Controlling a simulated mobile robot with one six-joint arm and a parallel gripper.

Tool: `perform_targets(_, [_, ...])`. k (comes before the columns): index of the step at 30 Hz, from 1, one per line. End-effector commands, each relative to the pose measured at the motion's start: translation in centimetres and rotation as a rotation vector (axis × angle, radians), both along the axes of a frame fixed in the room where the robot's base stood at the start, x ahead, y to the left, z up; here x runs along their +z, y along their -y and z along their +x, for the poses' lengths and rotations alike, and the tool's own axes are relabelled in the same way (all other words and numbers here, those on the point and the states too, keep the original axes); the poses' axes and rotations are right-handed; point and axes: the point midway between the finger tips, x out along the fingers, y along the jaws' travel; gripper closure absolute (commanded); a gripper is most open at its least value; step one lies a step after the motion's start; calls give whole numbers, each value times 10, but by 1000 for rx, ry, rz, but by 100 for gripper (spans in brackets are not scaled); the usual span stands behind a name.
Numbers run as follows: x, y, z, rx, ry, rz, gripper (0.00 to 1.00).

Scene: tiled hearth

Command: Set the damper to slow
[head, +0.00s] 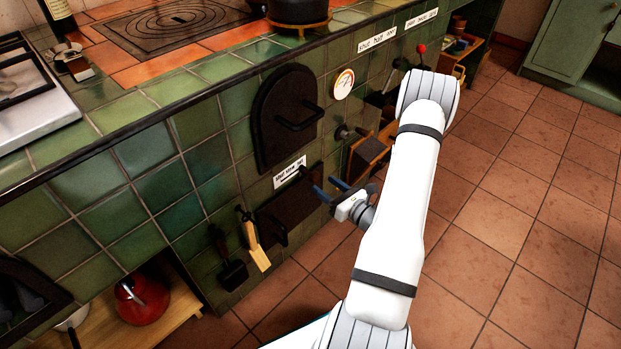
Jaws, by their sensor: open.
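My gripper (331,188) has blue fingertips held apart with nothing visible between them. It is low in front of the green tiled stove front, beside a small white label (289,171) whose words are too small to read surely. A dark plate (293,205) lies below that label, and the fingertips partly overlap its right end. A round metal knob (344,132) sticks out above the gripper.
A black oven door (287,118) with a bar handle is above left of the gripper, beside a round dial (343,84). A brush (254,240) and a dark shovel (229,262) hang at left. A wooden box (367,153) is near my arm. The tiled floor (500,220) at right is clear.

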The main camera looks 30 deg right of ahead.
Motion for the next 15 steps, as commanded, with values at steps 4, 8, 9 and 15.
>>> perform_targets(4, [-1, -8, 22, 4, 3, -3, 47])
perform_targets(8, [-1, -14, 42, 3, 4, -3, 47])
perform_targets(9, [-1, -15, 47, 3, 3, -2, 47])
perform_targets(15, [1, -20, 64, -1, 1, -2, 47])
